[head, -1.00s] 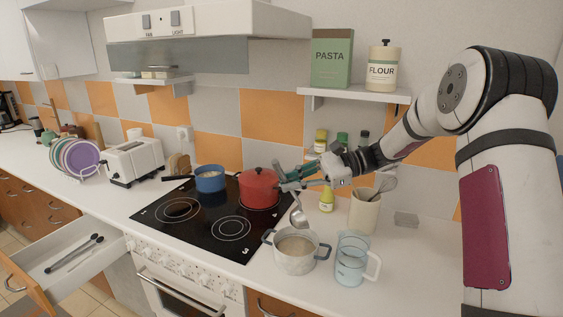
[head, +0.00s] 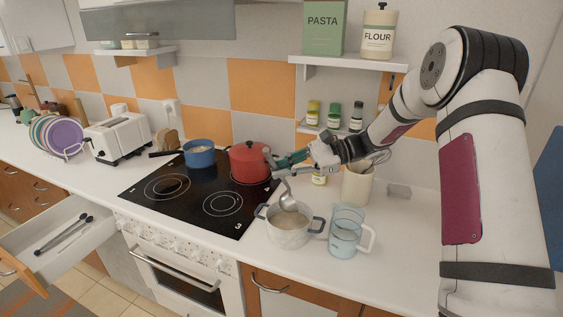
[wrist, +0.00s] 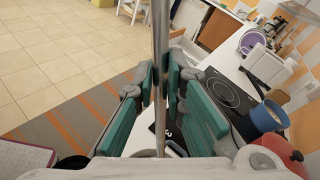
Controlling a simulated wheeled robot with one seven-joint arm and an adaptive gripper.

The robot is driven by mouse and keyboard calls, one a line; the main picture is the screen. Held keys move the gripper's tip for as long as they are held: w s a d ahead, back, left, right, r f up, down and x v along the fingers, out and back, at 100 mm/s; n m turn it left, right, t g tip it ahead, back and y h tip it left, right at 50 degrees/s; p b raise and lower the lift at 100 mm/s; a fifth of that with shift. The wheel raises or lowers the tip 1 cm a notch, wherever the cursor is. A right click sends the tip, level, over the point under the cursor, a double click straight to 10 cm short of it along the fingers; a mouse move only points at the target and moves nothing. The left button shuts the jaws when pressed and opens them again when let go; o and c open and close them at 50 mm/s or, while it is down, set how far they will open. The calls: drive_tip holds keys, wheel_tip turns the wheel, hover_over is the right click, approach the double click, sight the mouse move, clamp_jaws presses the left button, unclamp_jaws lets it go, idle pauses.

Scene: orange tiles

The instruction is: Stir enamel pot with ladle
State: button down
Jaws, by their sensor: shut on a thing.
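The enamel pot (head: 288,238) is pale and speckled with blue-grey handles. It stands on the counter to the right of the hob, with pale contents inside. My gripper (head: 279,165) is above and behind the pot, shut on the ladle's metal handle, which runs between the teal fingers in the wrist view (wrist: 160,45). The ladle's bowl (head: 288,203) hangs at the back part of the pot's opening. I cannot tell whether it touches the contents.
A red lidded pot (head: 249,163) stands on the hob close to my gripper, with a blue saucepan (head: 200,155) beside it. A glass jug (head: 345,232) stands right of the enamel pot, and a utensil crock (head: 357,187) behind. A drawer (head: 95,238) is open at left.

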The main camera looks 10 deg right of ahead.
sight(287, 187)
drive_tip(key=shift+w+d+f+b, duration=0.35)
drive_tip(key=shift+w+f+b, duration=0.25)
drive_tip(key=shift+f, duration=0.8)
drive_tip(key=shift+w+d+f+b, duration=0.35)
drive_tip(key=shift+f+b, duration=0.4)
drive_tip(key=shift+f, duration=0.6)
drive_tip(key=shift+w+d+f+b, duration=0.35)
drive_tip(key=shift+w+f+b, duration=0.25)
drive_tip(key=shift+f, duration=0.8)
drive_tip(key=shift+s, duration=0.1)
